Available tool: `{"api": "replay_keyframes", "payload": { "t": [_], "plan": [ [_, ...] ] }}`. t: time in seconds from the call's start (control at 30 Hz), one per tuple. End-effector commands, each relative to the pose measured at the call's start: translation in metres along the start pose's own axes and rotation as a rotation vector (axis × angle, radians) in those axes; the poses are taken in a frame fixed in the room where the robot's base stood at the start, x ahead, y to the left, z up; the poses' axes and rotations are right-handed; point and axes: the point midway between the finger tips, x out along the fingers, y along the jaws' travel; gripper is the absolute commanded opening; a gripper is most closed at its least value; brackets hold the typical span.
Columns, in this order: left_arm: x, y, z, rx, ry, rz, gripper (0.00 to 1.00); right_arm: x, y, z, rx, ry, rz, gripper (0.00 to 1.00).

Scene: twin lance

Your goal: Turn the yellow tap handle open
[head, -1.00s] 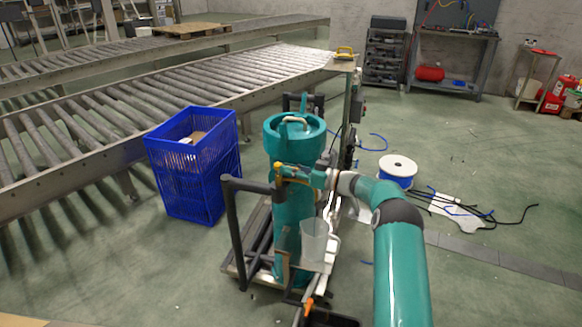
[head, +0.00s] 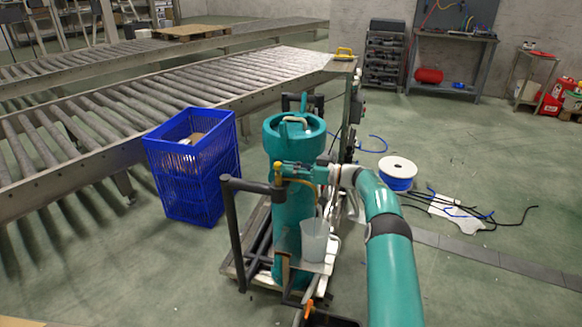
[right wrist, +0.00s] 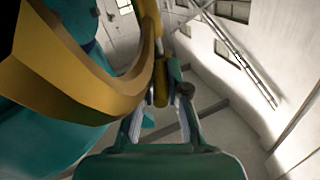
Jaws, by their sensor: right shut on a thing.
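The teal cylinder (head: 290,212) stands upright on a trolley in the middle of the head view. The small yellow tap handle (head: 278,166) is near the cylinder's upper front, partly hidden by my right gripper (head: 285,170). In the right wrist view my right gripper (right wrist: 160,100) is shut on a yellow piece, the tap handle (right wrist: 160,82), between its fingers. A thick yellow curved band (right wrist: 95,90) passes close to the camera on the left. A thin yellow hose (head: 305,182) curves below the gripper in the head view. My left gripper is not in view.
A dark trolley handle (head: 232,225) stands left of the cylinder. A clear cup (head: 314,240) sits below the gripper. A blue crate (head: 200,180) is farther left, a cable spool (head: 397,178) on the floor to the right. A roller conveyor (head: 150,90) runs behind.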

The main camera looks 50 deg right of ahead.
Motion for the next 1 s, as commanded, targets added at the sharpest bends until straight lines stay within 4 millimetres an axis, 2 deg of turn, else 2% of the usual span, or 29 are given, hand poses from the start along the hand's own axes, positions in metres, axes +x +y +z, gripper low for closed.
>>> {"api": "replay_keyframes", "payload": {
  "t": [0.03,0.17,0.2,0.57,0.77,1.0],
  "plan": [
    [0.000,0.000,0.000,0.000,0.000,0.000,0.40,-0.005,0.004,0.000,-0.002,0.000,0.014,0.15],
    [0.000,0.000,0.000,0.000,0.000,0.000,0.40,-0.004,0.003,0.001,-0.001,-0.001,0.012,0.37],
    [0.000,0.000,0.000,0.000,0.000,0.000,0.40,-0.004,0.003,0.001,-0.001,-0.002,0.010,0.39],
    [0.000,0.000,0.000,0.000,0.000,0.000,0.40,-0.006,0.002,0.002,0.001,-0.003,0.005,0.39],
    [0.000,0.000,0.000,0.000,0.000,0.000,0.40,-0.031,0.003,0.002,0.001,-0.003,0.008,0.39],
    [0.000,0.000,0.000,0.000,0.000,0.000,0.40,-0.079,0.003,0.002,0.000,-0.003,0.009,0.39]
  ]
}}
